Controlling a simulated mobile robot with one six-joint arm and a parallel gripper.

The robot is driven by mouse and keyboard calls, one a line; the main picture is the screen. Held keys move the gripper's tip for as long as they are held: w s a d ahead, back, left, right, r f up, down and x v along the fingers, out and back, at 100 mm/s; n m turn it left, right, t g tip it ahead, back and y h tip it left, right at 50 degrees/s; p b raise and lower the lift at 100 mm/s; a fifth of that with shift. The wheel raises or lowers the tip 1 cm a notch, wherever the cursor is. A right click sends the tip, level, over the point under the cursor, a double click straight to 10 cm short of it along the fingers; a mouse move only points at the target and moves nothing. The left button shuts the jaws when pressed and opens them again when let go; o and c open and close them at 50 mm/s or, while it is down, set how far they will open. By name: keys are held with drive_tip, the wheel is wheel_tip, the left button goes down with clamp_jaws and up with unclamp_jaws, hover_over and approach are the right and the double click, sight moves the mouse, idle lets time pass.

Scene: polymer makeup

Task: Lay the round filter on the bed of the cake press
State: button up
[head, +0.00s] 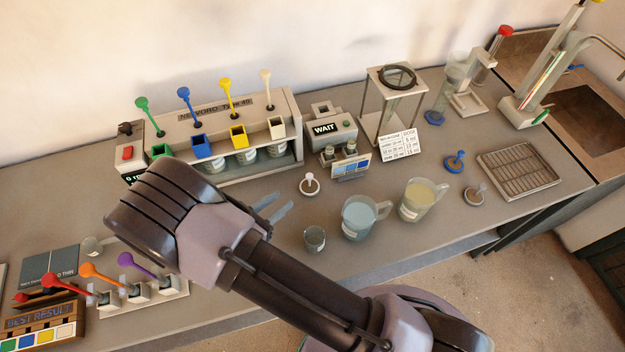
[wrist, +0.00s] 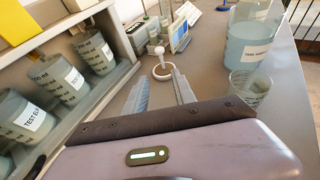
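My gripper (head: 283,203) is open and empty above the bench; in the wrist view its two grey fingers (wrist: 160,84) are apart with nothing between them. A small round white piece with an upright knob (head: 309,186), possibly the round filter, lies on the bench beyond the fingertips. It also shows in the wrist view (wrist: 162,70), just past the fingers and near their midline. Similar knobbed discs, one blue (head: 455,163) and one grey (head: 475,196), lie at the right. A stand with a clear cylinder and red-tipped handle (head: 468,95) is at the back right; I cannot tell whether it is the cake press.
A small empty cup (head: 314,239), a jug of bluish liquid (head: 357,218) and a yellowish jug (head: 416,202) stand near the front edge.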

sight(310, 180)
drive_tip(key=b+x, duration=0.3)
drive_tip(key=x, duration=1)
drive_tip(key=shift+s+d, duration=0.1)
drive_tip(key=shift+d, duration=0.2)
drive_tip(key=shift+r, duration=0.1)
clamp_jaws()
